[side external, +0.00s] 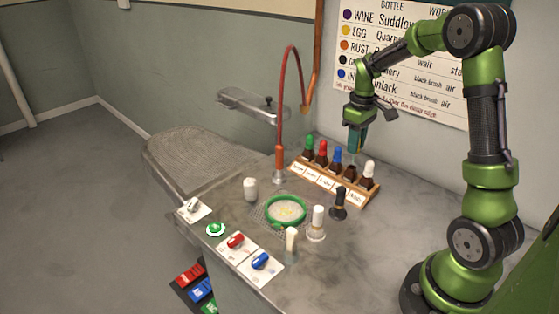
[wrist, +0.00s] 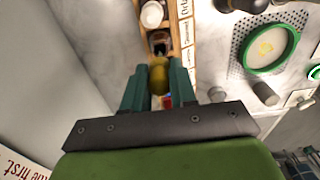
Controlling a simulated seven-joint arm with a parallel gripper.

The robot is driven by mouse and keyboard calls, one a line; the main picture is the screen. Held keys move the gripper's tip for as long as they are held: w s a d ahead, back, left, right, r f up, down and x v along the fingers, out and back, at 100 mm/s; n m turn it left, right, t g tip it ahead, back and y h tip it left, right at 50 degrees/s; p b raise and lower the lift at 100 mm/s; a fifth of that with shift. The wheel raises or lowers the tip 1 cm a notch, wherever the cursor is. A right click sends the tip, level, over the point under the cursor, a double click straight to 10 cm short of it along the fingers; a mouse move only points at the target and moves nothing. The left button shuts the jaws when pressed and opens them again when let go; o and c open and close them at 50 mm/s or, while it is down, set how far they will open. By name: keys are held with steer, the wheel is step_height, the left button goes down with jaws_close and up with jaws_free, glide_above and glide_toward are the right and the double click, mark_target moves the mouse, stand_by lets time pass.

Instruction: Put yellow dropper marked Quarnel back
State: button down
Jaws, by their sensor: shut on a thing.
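My gripper (side external: 357,140) is above the wooden rack, over the bottles at its right part. In the wrist view its teal fingers (wrist: 158,88) are shut on the yellow dropper (wrist: 158,76), by its rounded bulb. The dropper's glass end is hidden, and I cannot tell whether it is inside a bottle. A brown bottle without a top (side external: 351,173) stands in the rack below the fingers, between the blue-topped and white-topped bottles. A brown bottle also shows just past the bulb in the wrist view (wrist: 159,42). The Quarnel label cannot be read on the rack.
The rack (side external: 362,203) also holds green-, red-, blue- and white-topped bottles (side external: 368,175) close by. A black-topped bottle (side external: 339,205) stands in front of it. A green hoop (side external: 286,212) holds cloth with a yellow stain. A red hose (side external: 278,120) rises left of the rack.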

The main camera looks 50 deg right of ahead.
steer(key=shift+f, duration=0.3)
steer(key=shift+f, duration=0.55)
steer(key=shift+f, duration=0.25)
stand_by(0.6)
steer(key=shift+f, duration=0.75)
steer(key=shift+f, duration=0.35)
steer(key=shift+f, duration=0.3)
stand_by(0.3)
